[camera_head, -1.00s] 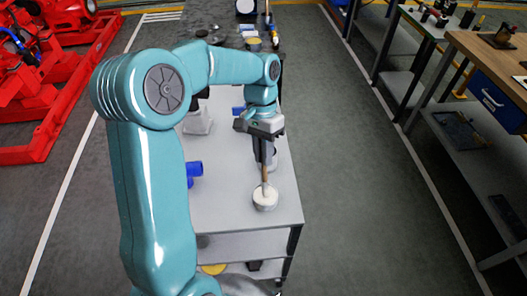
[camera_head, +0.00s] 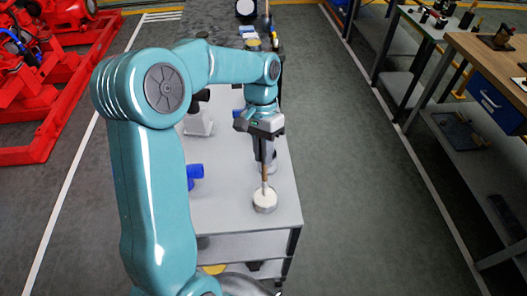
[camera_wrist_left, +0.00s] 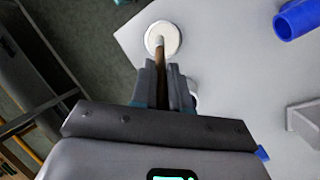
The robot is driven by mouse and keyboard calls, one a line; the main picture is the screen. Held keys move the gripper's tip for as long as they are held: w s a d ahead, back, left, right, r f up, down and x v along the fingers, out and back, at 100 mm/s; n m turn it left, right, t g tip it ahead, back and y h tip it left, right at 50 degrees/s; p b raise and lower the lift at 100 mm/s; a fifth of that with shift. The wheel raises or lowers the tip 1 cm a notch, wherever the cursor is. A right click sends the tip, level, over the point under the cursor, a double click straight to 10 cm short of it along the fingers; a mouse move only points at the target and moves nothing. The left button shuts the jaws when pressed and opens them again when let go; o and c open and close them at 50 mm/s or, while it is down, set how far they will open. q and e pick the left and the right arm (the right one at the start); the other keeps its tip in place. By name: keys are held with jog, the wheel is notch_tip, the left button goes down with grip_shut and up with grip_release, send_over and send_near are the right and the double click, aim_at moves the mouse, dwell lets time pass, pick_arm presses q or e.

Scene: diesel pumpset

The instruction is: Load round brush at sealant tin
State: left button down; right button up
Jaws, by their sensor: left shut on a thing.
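My left gripper (camera_head: 264,160) is shut on the wooden handle of the round brush (camera_head: 264,182), above the front of the grey table. The brush points down, close to upright, and its lower end is at the white contents of the small round sealant tin (camera_head: 265,204). In the left wrist view the brush (camera_wrist_left: 160,58) runs from between the fingers of the gripper (camera_wrist_left: 164,85) to the tin (camera_wrist_left: 170,34). The bristles are hard to make out, and I cannot tell how deep they reach.
The grey table (camera_head: 235,212) has free room around the tin. A blue fitting (camera_head: 195,172) lies to its left, and a grey-white block (camera_head: 199,124) stands farther back. Red machinery (camera_head: 40,95) is at far left. A wooden-topped bench (camera_head: 500,60) stands right, across clear floor.

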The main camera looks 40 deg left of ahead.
pick_arm(q)
jog(key=shift+s+r+p, duration=0.1)
jog(key=shift+r+p, duration=1.9)
jog(key=shift+r, duration=0.8)
jog(key=shift+f, duration=0.1)
